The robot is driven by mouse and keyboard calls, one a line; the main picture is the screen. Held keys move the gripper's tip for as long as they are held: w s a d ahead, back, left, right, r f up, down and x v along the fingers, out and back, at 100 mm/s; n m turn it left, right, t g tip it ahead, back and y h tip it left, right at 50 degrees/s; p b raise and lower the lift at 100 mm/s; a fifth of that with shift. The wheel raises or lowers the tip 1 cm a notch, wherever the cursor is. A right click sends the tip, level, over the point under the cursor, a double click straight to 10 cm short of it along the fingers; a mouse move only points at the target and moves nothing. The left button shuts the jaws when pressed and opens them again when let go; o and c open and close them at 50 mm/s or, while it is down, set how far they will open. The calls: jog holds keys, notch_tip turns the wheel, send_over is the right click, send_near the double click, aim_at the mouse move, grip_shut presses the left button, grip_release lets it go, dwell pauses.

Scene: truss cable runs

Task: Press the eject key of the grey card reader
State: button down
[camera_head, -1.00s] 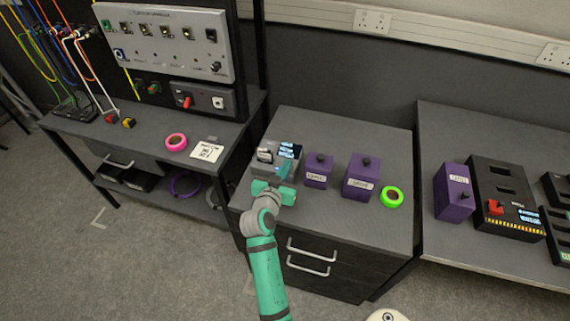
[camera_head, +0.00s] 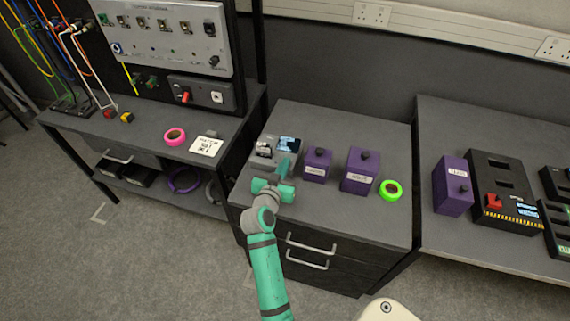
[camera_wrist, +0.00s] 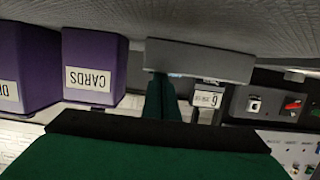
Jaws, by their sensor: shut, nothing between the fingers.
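The grey card reader (camera_head: 266,158) sits on the back left of the middle cabinet top, with a small lit screen (camera_head: 289,144) and a white card-like piece (camera_head: 264,150) on it. In the wrist view its grey body (camera_wrist: 205,62) spans the upper middle. My gripper (camera_head: 285,166) is shut and empty, right at the front of the reader. In the wrist view the green fingers (camera_wrist: 163,92) reach up to the reader's edge. I cannot tell whether they touch it. The eject key is not clearly visible; my gripper covers part of the reader's front.
Two purple boxes (camera_head: 317,165) (camera_head: 358,171) with black knobs stand right of the reader, and a green tape roll (camera_head: 390,190) lies beyond. The left bench holds a pink tape roll (camera_head: 175,137) and a white note (camera_head: 206,145).

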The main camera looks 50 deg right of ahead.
notch_tip(320, 180, up, 4)
jog(key=shift+a+r, duration=0.1)
jog(key=v, duration=0.9)
jog(key=shift+s+a, duration=0.2)
jog(key=shift+a, duration=0.15)
jog(key=s+a+f+n+t+y, duration=0.35)
jog(key=a+f+n, duration=0.2)
jog(key=a, duration=0.55)
jog(key=s+a+f+n+t+y, duration=0.35)
jog(key=a+f, duration=0.25)
jog(key=a, duration=0.5)
jog(key=s+a+r+n+y, duration=0.1)
jog(key=s+a+r+y, duration=0.1)
jog(key=s+a, duration=0.4)
jog(key=s+a+r+n+t+y, duration=0.1)
jog(key=s+a+r+n+y, duration=0.1)
jog(key=s+a, duration=0.5)
jog(key=s+r+y, duration=0.1)
jog(key=s+y, duration=0.1)
jog(key=s, duration=0.4)
jog(key=shift+a+r+n, duration=0.25)
jog(key=shift+a+n, duration=0.05)
